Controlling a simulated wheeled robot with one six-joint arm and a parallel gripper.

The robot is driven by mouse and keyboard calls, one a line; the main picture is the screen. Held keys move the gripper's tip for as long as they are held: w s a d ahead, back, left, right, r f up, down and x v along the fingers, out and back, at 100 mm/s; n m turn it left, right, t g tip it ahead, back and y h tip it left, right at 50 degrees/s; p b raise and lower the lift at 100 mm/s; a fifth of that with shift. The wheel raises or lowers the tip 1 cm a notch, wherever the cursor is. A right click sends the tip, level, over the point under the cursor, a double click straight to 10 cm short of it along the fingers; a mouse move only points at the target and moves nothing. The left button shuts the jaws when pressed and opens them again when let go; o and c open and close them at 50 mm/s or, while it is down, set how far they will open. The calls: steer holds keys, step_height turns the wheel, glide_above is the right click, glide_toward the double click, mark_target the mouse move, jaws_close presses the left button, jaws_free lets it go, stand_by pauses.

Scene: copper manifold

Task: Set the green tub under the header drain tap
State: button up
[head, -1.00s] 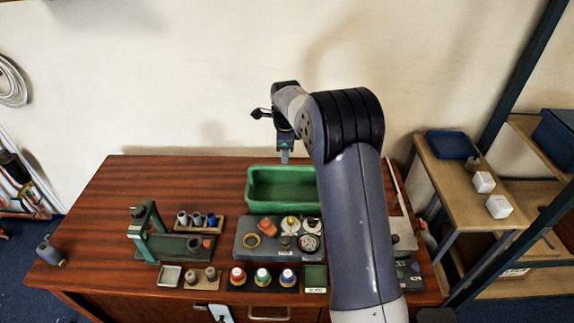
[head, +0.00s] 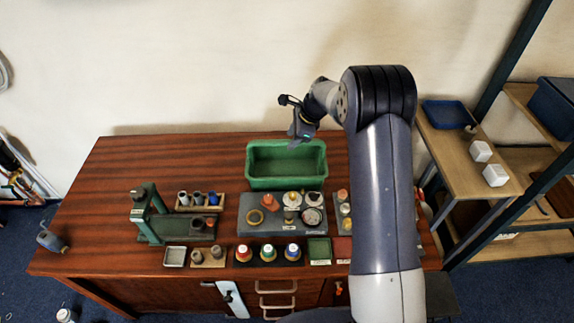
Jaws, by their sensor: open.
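The green tub (head: 287,184) is a long open box, upright and empty, at the back middle of the wooden bench. My gripper (head: 297,131) is in the air above the tub's back edge, apart from it and holding nothing that I can see. Its jaws are open, though small and angled in this view. I cannot make out a header drain tap. My arm hides part of the bench's right side.
A grey tray (head: 245,222) with several fittings lies in front of the tub. A green press (head: 147,217) stands at left, beside a rack of small cylinders (head: 183,209). Spools (head: 268,262) line the front edge. Bare wood (head: 110,180) lies at left. A shelf (head: 455,160) stands at right.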

mark_target(287, 143)
steer(key=x, duration=0.1)
steer(key=p+x, duration=0.1)
steer(key=x, duration=0.3)
steer(key=shift+w+r, duration=0.1)
steer(key=shift+w, duration=0.2)
jaws_close()
